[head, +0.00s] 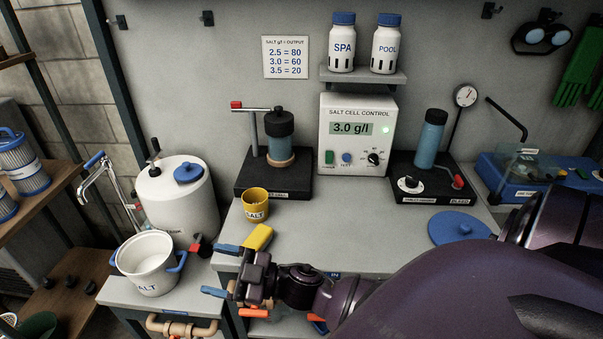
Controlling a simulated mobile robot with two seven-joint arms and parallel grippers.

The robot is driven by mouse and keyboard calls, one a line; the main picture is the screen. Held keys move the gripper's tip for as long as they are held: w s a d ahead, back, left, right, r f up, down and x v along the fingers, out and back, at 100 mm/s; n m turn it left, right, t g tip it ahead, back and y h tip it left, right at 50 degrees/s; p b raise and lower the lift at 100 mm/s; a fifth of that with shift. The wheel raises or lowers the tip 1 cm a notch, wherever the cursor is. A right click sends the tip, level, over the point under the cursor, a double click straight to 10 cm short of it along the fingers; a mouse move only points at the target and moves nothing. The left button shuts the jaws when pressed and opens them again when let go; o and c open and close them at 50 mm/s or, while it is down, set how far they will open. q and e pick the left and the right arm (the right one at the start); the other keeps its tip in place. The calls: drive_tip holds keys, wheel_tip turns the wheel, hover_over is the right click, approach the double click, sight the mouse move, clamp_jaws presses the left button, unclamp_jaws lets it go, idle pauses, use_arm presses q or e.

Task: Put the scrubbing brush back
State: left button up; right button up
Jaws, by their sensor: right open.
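I cannot make out a scrubbing brush for certain. A small yellow block (259,237) shows at the front left of the grey bench (340,245), just behind my right gripper; I cannot tell whether it is part of the brush. My right gripper (219,270) is open at the bench's front edge, its blue-tipped fingers pointing left with nothing visible between them. My right arm comes in from the right and hides the bench's front right. My left gripper is out of view.
A yellow salt cup (255,205) stands behind the gripper. A white salt pot (147,262) is at left on a lower stand, near a white tank (178,201). The control box (357,135) stands at the back. The bench middle is clear. A blue disc (459,229) lies at right.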

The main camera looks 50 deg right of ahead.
drive_tip(key=s+d+f+m+g+h, duration=0.2)
drive_tip(key=s+d+f+m+h, duration=0.2)
drive_tip(key=f, duration=0.5)
drive_tip(key=s+d+f+m+g+h, duration=0.2)
drive_tip(key=s+d+f+m+h, duration=0.3)
drive_tip(key=s+f+m+h, duration=0.2)
wheel_tip(320, 180, down, 2)
drive_tip(key=shift+s+m+h, duration=0.3)
drive_tip(key=shift+s+h, duration=0.7)
drive_tip(key=shift+h, duration=0.2)
